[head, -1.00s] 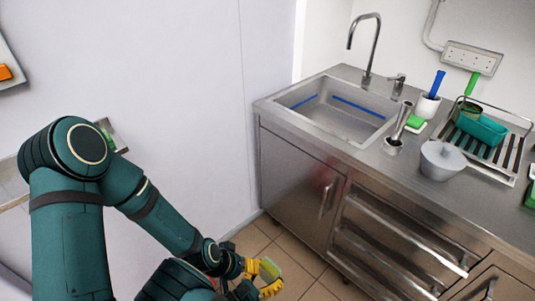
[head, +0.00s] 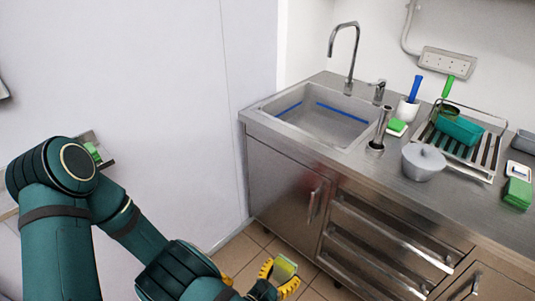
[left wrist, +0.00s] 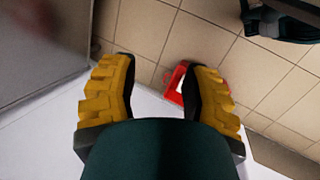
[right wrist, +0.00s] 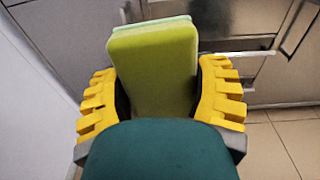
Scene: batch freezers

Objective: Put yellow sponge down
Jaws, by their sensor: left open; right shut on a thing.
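The yellow sponge (head: 285,267) is a yellow-green block with a thin pale green layer on its back. My right gripper (head: 279,278) is shut on it, low in front of the cabinet in the head view. The right wrist view shows the sponge (right wrist: 152,72) upright between the yellow fingers, its lower end hidden by my gripper. My left gripper (left wrist: 159,88) is open and empty in the left wrist view, above the tiled floor. In the head view it is mostly hidden.
A small green sponge (head: 397,126) lies near the blue-handled brush holder. Bare counter lies in front of the pot.

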